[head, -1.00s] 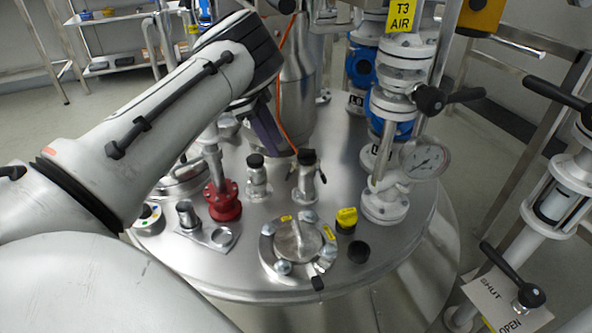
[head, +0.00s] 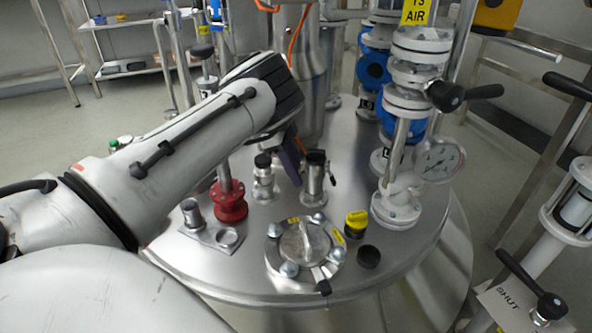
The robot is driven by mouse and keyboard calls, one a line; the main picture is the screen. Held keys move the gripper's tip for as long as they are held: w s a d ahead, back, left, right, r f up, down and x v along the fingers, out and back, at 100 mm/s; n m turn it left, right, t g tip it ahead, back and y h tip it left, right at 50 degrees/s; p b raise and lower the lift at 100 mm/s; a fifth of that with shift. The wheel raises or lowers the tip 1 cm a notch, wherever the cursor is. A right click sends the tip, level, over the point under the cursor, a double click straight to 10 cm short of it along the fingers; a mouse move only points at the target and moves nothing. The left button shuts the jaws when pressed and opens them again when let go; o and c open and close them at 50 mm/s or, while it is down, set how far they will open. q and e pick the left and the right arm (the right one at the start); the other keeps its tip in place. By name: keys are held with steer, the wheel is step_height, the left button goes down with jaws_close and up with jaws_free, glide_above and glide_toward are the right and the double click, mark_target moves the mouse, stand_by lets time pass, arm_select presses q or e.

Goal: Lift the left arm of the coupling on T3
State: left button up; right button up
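A yellow tag reading "T3 AIR" (head: 416,12) hangs above the steel tank top (head: 345,205). Two small upright metal fittings with black caps stand on the tank, a left one (head: 264,182) and a right one (head: 314,182). The right one has a thin side lever at its right. Which of them is the coupling, I cannot tell for sure. My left gripper (head: 291,163) points down between the two fittings, close to the right one. Its fingers are seen edge-on and partly hidden by its own body, so contact and opening are unclear. My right gripper is out of view.
A red flange with a pipe (head: 230,203) stands left of the fittings. A pressure gauge (head: 438,160) and white valve piping stand at the right.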

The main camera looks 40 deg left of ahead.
arm_select(q)
jaws_close()
steer(key=shift+r+y, duration=0.1)
steer(key=shift+y, duration=0.2)
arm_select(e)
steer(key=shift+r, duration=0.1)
arm_select(q)
steer(key=shift+g+p, duration=0.3)
steer(key=shift+p, duration=0.1)
steer(key=shift+s+a+r+g+y+p, duration=0.15)
steer(key=shift+g+y+p, duration=0.2)
steer(key=shift+y, duration=0.25)
steer(key=shift+a+r+g+y+p, duration=0.1)
steer(key=shift+g+y+p, duration=0.25)
steer(key=shift+y, duration=0.25)
steer(key=shift+r+g+y, duration=0.1)
steer(key=shift+g+y, duration=0.3)
steer(key=shift+y, duration=0.2)
steer(key=shift+s+a+r+g+y+b, duration=0.1)
steer(key=shift+r+g+y+b, duration=0.15)
steer(key=shift+y, duration=0.2)
steer(key=shift+a+r+g+y+b, duration=0.1)
steer(key=shift+g+y+b, duration=0.05)
steer(key=shift+g+y, duration=0.25)
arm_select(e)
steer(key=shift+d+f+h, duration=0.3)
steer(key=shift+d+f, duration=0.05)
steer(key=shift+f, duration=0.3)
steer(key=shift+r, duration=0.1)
